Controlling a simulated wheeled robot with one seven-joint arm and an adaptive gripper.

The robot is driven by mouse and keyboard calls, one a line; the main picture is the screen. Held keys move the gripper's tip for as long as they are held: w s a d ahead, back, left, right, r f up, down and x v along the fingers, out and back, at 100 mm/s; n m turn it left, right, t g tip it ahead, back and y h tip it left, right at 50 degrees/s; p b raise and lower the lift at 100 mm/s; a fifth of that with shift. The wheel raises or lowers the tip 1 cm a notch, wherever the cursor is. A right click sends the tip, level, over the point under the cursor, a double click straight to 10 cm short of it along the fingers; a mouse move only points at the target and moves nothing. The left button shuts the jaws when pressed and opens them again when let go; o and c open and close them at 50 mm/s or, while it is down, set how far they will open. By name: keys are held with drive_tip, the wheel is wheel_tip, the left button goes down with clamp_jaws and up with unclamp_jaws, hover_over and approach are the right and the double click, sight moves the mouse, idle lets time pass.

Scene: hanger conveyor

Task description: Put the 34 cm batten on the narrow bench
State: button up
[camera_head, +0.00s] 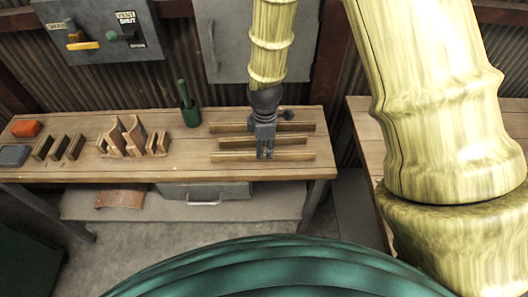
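Three thin wooden battens lie roughly parallel on a wooden bench (180,168): a back one (296,126), a middle one (290,141) that looks a little shorter, and a front one (235,157). No length marks are readable, so I cannot tell which is 34 cm. My gripper (265,155) points down over the middle of the battens, its fingertips at the front batten. It hides parts of them. I cannot tell whether its fingers touch or hold one. Another wooden bench surface (370,135) shows at the right, partly hidden by my arm; I cannot tell which bench is the narrow one.
Left of the battens stand a green holder (190,116), wooden racks (130,138), slotted blocks (58,147), an orange block (26,128) and a grey box (14,155). A wall panel with switches (100,30) is behind. A gap separates the two benches.

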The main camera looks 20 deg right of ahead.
sight(265, 153)
wheel_tip(265, 153, up, 8)
drive_tip(key=b, duration=0.1)
idle(0.4)
drive_tip(key=shift+s+d, duration=0.1)
idle(0.6)
